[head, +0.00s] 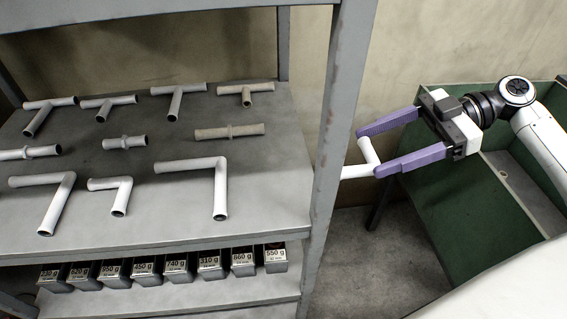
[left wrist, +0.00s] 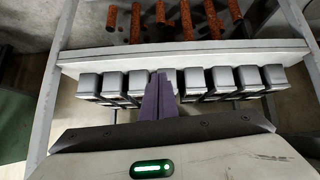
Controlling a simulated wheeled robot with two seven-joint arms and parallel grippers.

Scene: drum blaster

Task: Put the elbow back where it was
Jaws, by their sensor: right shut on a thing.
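A white elbow pipe (head: 366,152) is between the purple fingers of my right gripper (head: 369,152). The gripper is shut on it, to the right of the shelf's front post, and part of the elbow passes behind or close to that post. Three other white elbows lie in the front row on the grey shelf (head: 272,217): a left one (head: 63,186), a small middle one (head: 124,190) and a large right one (head: 221,185). My left gripper (left wrist: 158,82) shows only in the left wrist view, its fingers together, with nothing seen between them.
Tee pipes (head: 181,88) lie in the back row and straight couplings (head: 229,131) in the middle row. Labelled weight boxes (head: 178,268) stand on the lower shelf. The shelf post (head: 338,110) stands between the right gripper and the shelf. A green bin (head: 460,195) is at right.

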